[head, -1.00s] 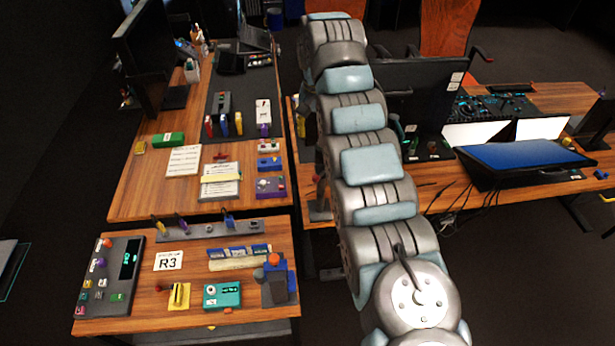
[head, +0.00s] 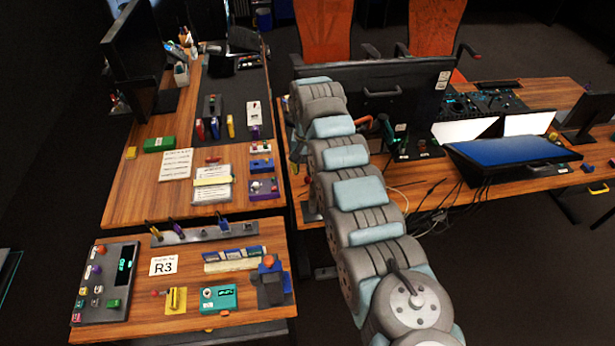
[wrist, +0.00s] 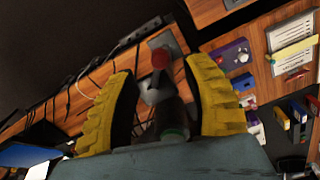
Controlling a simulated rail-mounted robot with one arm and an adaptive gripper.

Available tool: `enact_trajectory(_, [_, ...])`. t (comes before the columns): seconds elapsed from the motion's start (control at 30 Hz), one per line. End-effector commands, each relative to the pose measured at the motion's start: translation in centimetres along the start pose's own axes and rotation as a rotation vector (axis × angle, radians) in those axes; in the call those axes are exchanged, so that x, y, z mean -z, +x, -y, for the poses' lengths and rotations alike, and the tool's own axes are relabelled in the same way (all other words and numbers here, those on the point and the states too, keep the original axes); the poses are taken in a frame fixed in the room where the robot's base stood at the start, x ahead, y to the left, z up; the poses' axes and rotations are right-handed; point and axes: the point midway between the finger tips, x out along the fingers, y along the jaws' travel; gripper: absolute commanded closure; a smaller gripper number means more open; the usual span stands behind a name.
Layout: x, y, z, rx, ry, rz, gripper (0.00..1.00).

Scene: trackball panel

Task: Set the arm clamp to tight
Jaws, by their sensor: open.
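In the wrist view, my gripper (wrist: 157,105) is open, with its two yellow ribbed fingers spread wide. A grey metal piece (wrist: 155,92) with a red knob (wrist: 160,56) shows between and beyond the fingers; it looks like the arm clamp, but I cannot tell its setting. The fingers appear apart from it. Behind it, a grey square plate (wrist: 172,40) lies at the wooden desk's edge. In the head view, my arm hides most of this spot, and the gripper cannot be made out.
A purple box (wrist: 233,56) is right of the fingers in the wrist view. In the head view, cables (head: 432,215) hang at the right desk, below a monitor (head: 375,90) and a tilted blue screen (head: 515,152). A control panel (head: 104,283) sits at the front left desk.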

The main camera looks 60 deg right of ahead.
Motion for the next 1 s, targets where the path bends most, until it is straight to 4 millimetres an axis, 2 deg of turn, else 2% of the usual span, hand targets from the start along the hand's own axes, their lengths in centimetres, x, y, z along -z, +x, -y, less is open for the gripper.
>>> enact_trajectory(0.2, [0.0,2.5,0.1,-0.001,-0.001,0.000,0.51])
enact_trajectory(0.37, [-0.1,3.8,0.0,-0.001,0.000,0.003,0.51])
enact_trajectory(0.8, [0.0,4.4,0.0,0.001,-0.001,-0.001,0.51])
enact_trajectory(0.83, [0.0,4.4,0.0,0.001,-0.001,-0.001,0.53])
enact_trajectory(1.0, [0.0,4.4,0.0,0.000,-0.001,-0.001,1.00])
